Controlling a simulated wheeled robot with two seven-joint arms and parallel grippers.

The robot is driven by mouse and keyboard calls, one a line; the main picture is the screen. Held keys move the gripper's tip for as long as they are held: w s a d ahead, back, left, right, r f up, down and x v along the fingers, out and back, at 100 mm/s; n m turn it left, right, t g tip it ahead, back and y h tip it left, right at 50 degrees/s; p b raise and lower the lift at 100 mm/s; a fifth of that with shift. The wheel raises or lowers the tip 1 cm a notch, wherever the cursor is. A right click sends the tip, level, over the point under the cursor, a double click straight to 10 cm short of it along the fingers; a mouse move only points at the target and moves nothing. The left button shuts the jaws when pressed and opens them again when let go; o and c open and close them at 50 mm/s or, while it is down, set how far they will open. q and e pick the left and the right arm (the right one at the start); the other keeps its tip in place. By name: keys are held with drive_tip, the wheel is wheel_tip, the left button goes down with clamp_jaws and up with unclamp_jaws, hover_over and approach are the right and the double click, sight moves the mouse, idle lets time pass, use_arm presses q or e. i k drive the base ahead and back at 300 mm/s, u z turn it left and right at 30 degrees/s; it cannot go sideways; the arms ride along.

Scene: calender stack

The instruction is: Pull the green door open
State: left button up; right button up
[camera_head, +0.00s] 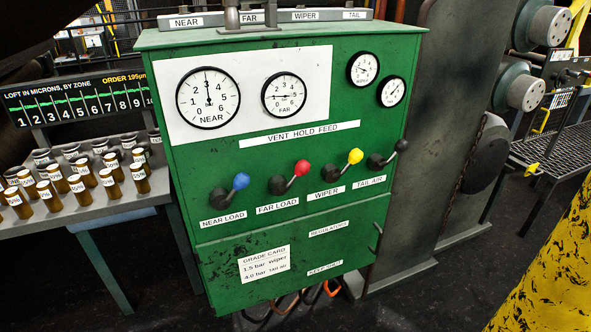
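The green door (218,262) is the lower front panel of a green cabinet (190,170). It carries a grade card (264,263) and the labels "REGULATORS" (328,229) and "KEEP SHUT" (325,268). The door looks shut, flush below a thin seam. A small dark handle (377,238) shows at its right edge. Neither of my grippers is in view, so nothing of mine is seen touching the door or handle.
Above the door are gauges and levers with blue (241,181), red (302,168), yellow (355,156) and black (401,146) knobs. Hoses (290,305) hang below. A bench (110,208) with labelled bottles stands left. A worn yellow surface (550,270) fills the lower right. Dark floor (430,293) is clear in front.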

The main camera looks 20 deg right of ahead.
sight(241, 271)
drive_tip(key=u, duration=0.5)
drive_tip(key=k, duration=0.95)
drive_tip(key=z, duration=0.75)
drive_tip(key=i, duration=1.3)
drive_tip(key=u, duration=0.3)
